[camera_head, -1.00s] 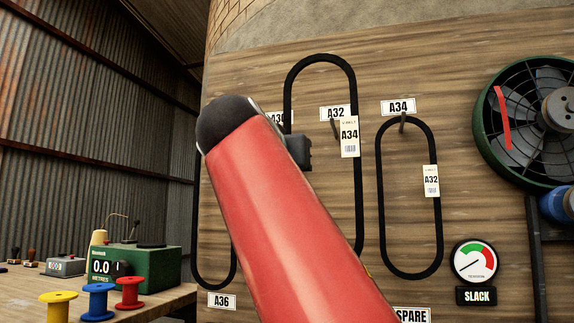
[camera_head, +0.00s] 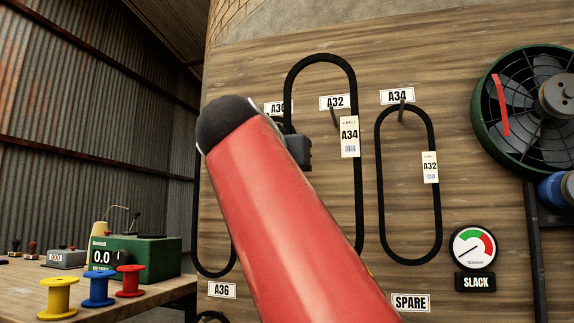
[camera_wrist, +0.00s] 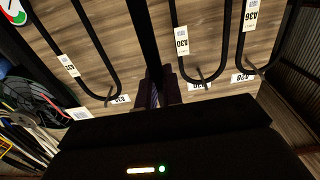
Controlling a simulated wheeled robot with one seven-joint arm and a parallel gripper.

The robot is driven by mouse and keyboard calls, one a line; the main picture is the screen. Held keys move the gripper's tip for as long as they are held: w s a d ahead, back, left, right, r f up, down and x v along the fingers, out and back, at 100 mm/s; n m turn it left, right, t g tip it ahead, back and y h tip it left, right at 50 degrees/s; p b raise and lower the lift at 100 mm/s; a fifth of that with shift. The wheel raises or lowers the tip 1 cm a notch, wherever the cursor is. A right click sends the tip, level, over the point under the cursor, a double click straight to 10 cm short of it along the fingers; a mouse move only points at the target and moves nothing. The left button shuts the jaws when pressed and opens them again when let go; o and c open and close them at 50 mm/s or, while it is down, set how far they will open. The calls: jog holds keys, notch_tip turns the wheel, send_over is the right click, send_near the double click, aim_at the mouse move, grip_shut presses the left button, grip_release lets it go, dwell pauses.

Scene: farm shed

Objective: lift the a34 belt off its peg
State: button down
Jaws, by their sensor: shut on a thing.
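The belt tagged A34 (camera_head: 356,190) is a tall black loop in front of the board, its white tag on its right run. My gripper (camera_head: 296,148) is shut on its left run, with my red arm hiding the grip and the lower loop. The wrist view shows the black belt (camera_wrist: 143,35) running into my gripper (camera_wrist: 155,92). The loop's top is well above the A32 label (camera_head: 334,102) and the peg (camera_head: 334,117) below it. The peg shows inside the loop's outline; I cannot tell whether the belt is around it or in front of it.
A belt tagged A32 (camera_head: 379,190) hangs on the peg under the A34 label (camera_head: 397,96). Another belt (camera_head: 197,225) hangs at left. A fan (camera_head: 530,105) and slack gauge (camera_head: 474,248) are at right. Spools (camera_head: 98,288) stand on a bench at lower left.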

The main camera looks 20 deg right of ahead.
jog(key=shift+f+b, duration=0.6)
jog(key=shift+f, duration=0.25)
jog(key=shift+s+a, duration=0.1)
